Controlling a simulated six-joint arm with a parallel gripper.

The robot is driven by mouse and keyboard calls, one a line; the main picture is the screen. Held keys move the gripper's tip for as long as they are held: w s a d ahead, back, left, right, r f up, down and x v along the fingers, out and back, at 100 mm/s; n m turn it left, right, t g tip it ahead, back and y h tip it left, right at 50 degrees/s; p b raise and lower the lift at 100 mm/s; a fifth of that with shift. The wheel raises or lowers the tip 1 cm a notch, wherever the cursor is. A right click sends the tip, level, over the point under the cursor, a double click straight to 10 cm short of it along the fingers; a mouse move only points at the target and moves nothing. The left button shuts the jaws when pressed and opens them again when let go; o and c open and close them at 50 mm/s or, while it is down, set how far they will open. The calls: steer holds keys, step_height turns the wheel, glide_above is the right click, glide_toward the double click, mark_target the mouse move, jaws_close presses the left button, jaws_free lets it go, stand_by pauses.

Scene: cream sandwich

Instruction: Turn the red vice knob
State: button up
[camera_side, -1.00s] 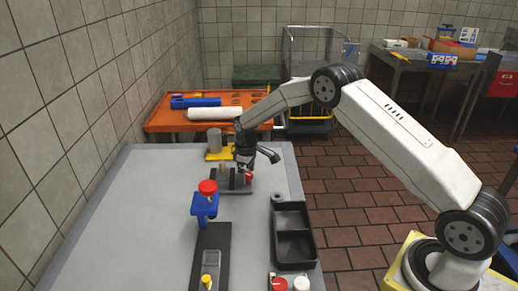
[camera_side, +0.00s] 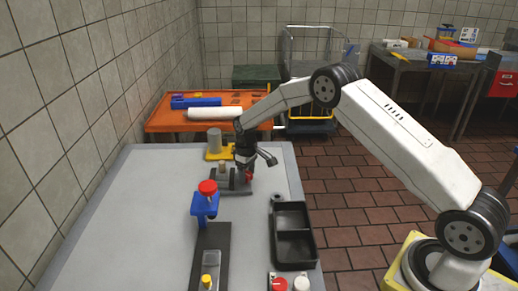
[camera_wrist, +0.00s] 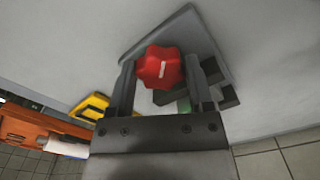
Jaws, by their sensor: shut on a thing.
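The red vice knob (camera_wrist: 158,68) is a lobed red knob with a pale line on its face. In the wrist view it sits between the two fingers of my gripper (camera_wrist: 160,78), which is shut on it. In the side view my gripper (camera_side: 246,172) reaches down over the grey vice (camera_side: 232,189), and the red knob (camera_side: 249,176) shows only as a small patch beside the fingertips. The vice base plate (camera_wrist: 190,28) also shows in the wrist view. Part of the vice is hidden behind my fingers.
A blue stand with a red top (camera_side: 206,206) stands in front of the vice. A yellow fixture (camera_side: 219,153) with a grey cylinder (camera_side: 214,137) is behind it. A black two-part tray (camera_side: 294,236) lies at the right. The table's left side is clear.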

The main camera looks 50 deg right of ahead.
mark_target(247, 175)
steer(key=shift+a+m, duration=0.1)
steer(key=shift+m, duration=1.2)
steer(key=o, duration=1.3)
steer(key=shift+c, duration=0.2)
steer(key=shift+r, duration=0.15)
steer(key=shift+r, duration=3.8)
steer(key=shift+s, duration=0.1)
